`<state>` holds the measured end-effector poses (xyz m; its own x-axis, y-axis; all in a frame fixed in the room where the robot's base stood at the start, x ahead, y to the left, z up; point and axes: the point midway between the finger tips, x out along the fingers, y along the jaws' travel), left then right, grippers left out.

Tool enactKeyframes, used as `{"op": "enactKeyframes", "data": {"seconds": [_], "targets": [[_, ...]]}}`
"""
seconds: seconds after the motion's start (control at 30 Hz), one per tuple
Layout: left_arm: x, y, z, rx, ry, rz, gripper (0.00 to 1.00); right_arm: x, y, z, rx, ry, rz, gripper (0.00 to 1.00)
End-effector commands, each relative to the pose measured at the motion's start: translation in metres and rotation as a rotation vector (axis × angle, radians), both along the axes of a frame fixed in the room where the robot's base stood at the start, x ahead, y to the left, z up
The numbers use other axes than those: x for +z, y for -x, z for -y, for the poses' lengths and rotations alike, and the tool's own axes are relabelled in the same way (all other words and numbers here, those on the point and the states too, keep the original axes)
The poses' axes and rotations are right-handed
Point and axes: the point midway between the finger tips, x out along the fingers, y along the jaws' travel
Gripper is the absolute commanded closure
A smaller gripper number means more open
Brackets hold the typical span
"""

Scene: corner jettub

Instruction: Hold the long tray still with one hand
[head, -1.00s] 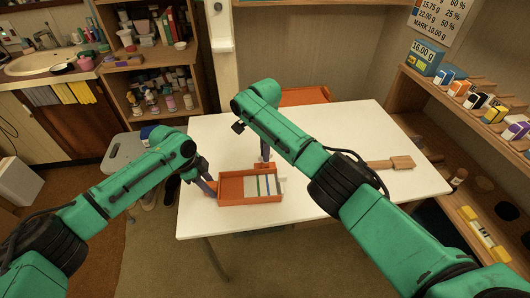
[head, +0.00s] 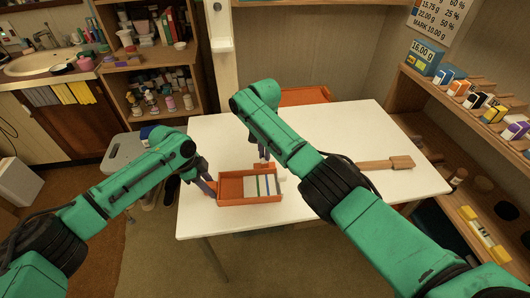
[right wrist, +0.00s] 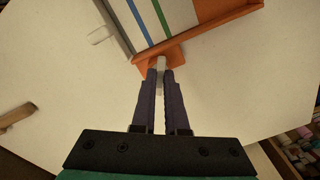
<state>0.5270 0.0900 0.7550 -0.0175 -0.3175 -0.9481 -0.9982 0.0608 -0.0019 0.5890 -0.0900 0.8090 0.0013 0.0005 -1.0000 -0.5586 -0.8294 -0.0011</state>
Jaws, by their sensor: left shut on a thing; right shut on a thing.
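The long orange tray (head: 236,202) lies on the white table near its front left. Its left part is bare orange, and its right part holds pale panels (head: 251,186) with blue and green stripes. My left gripper (head: 211,188) is shut on the tray's left end. My right gripper (head: 263,160) is at the tray's back edge. In the right wrist view its fingers (right wrist: 161,75) are shut on a small pale grey piece (right wrist: 161,63) beside an orange tab (right wrist: 150,66) on the tray's edge. The fingers hide most of that piece.
The white table (head: 330,130) is mostly clear. A wooden paddle (head: 400,162) lies to the right, and another orange thing (head: 304,96) is at the back edge. A small pale piece (right wrist: 98,36) lies beside the tray. A shelf with boxes (head: 465,90) stands at right.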

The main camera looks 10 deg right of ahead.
Motion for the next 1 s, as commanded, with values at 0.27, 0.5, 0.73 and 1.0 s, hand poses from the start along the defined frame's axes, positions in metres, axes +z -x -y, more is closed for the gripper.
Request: {"op": "enactKeyframes", "data": {"seconds": [0.27,0.5,0.73,1.0], "targets": [[-0.0034,0.0014,-0.0018,0.001,-0.005,-0.005,1.00,-0.0014,0.0005,-0.0006,0.261,-0.001,-0.002,1.00],[-0.0034,0.0015,-0.0016,0.000,-0.005,-0.005,1.00,-0.0017,0.0006,-0.0009,0.490,-0.001,-0.001,1.00],[-0.0032,0.0015,-0.0014,-0.001,-0.005,-0.005,1.00,-0.0020,0.0005,-0.0006,0.709,0.000,-0.001,1.00],[-0.0030,0.0015,-0.0012,-0.001,-0.004,-0.005,1.00,-0.0024,0.0007,-0.0007,0.964,-0.002,-0.001,1.00]]}}
